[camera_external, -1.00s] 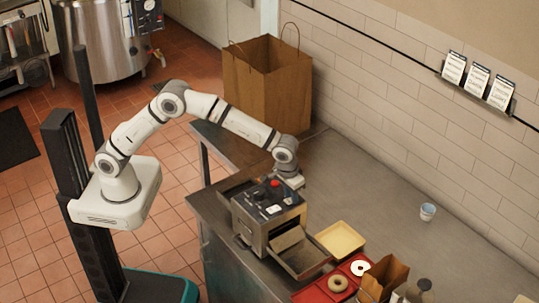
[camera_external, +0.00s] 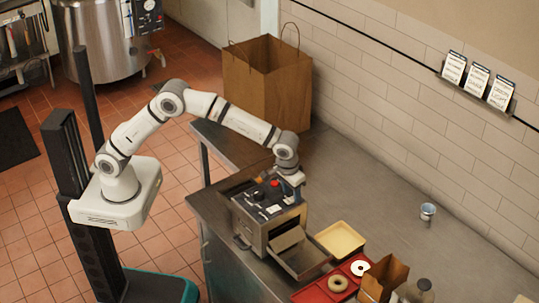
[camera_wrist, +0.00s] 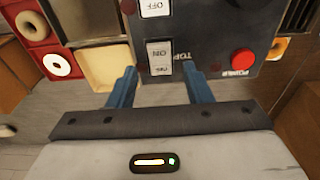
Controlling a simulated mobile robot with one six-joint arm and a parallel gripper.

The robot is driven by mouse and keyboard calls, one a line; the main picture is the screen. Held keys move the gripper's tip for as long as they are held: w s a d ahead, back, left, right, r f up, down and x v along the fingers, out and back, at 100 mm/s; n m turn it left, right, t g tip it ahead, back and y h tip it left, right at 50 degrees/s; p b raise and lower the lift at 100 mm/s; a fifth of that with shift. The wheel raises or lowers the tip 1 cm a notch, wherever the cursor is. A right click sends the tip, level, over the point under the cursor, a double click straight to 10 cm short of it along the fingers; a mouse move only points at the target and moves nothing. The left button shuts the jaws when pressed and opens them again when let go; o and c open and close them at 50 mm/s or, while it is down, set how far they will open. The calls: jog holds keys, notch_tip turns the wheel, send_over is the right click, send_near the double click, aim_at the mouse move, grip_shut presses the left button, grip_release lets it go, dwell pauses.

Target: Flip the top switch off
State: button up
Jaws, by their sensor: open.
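The top switch (camera_wrist: 159,57) is a white rocker on the dark control panel, labelled TOP beside it and marked ON on its far half. The marking on its near half is too small to read surely. My gripper (camera_wrist: 158,74) is open, its two blue fingers on either side of the switch's near end. I cannot tell whether they touch the panel. In the external view my gripper (camera_external: 288,189) is over the back right of the metal toaster (camera_external: 253,225), whose top carries the panel. The arm partly hides the panel there.
A red power button (camera_wrist: 242,61) stands right of the switch. A second white rocker (camera_wrist: 155,8) marked OFF lies beyond it. A yellow tray (camera_external: 340,239), a red tray (camera_external: 310,294) with bagels and a small paper bag (camera_external: 384,277) are close by.

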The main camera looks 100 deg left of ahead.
aim_at(288, 200)
jog(key=r, duration=0.2)
jog(key=r+b, duration=0.1)
jog(key=r, duration=0.3)
jog(key=shift+s+d, duration=0.3)
jog(key=shift+r, duration=0.25)
jog(key=s+a+r+m+t+b, duration=0.1)
jog(key=s+a+r+m, duration=0.15)
jog(key=s, duration=0.75)
jog(key=s+a+r+m+b, duration=0.1)
jog(key=s+r+m+b, duration=0.15)
jog(key=s, duration=0.75)
jog(key=s+f+m, duration=0.2)
jog(key=s+f, duration=0.1)
jog(key=s, duration=0.7)
jog(key=s+a+f+m+t+h+b, duration=0.1)
jog(key=s+f, duration=0.3)
jog(key=s, duration=0.6)
jog(key=shift+s+a+f+m, duration=0.25)
jog(key=shift+s+m, duration=0.15)
jog(key=shift+m, duration=0.1)
